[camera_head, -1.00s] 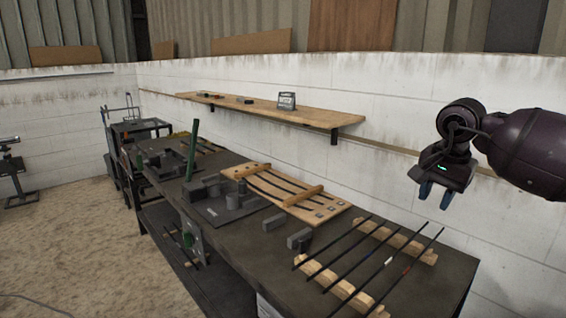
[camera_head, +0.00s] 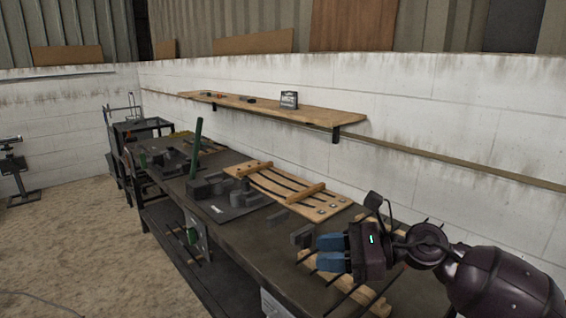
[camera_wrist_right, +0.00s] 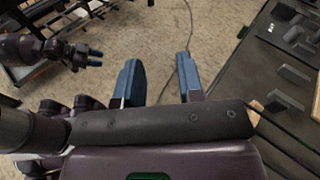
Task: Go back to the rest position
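My right gripper (camera_head: 329,252) is in front of the rods at the near end of the workbench (camera_head: 262,252), its fingers pointing left. The right arm hides much of the rod rack.
A wooden board with dark curved slots (camera_head: 285,187) lies on the bench. A dark fixture plate (camera_head: 235,208) with grey blocks and a green post (camera_head: 195,150) stand farther along. A wooden shelf (camera_head: 330,118) is on the wall. Floor (camera_head: 80,240) at left is mostly clear.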

